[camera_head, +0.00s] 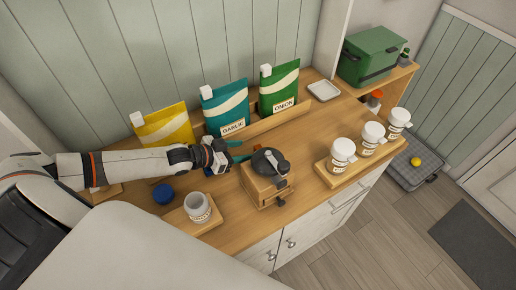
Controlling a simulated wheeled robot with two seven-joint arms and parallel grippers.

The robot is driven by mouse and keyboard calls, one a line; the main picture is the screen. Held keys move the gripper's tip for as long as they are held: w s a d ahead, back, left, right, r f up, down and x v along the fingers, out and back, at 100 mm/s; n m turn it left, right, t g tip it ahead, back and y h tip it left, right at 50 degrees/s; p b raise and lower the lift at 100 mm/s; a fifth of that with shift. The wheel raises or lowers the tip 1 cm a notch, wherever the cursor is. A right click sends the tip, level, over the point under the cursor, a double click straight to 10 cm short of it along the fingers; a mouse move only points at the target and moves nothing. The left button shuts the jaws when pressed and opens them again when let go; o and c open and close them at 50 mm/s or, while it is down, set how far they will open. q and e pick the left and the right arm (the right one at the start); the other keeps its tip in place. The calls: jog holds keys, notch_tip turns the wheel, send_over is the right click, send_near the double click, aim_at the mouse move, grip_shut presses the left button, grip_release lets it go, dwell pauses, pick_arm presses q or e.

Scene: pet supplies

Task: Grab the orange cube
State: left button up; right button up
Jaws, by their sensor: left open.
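I cannot make out an orange cube in the head view. My left gripper (232,157) reaches in from the left over the wooden counter (227,232). It is open, just left of a wooden box with a dark round top (266,180). Small blue and teal parts show at the gripper, and I cannot tell what they belong to. The arm and gripper hide part of the counter behind them. My right gripper is not in view.
Yellow (167,127), teal (226,108) and green (279,88) packets stand along the back. A dark blue round item (163,194) and an open grey jar (197,207) are near the front left. White-lidded jars (342,152) stand at right.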

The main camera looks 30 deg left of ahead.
pick_arm(q)
jog(key=shift+x, duration=3)
jog(key=shift+r, duration=0.1)
grip_shut()
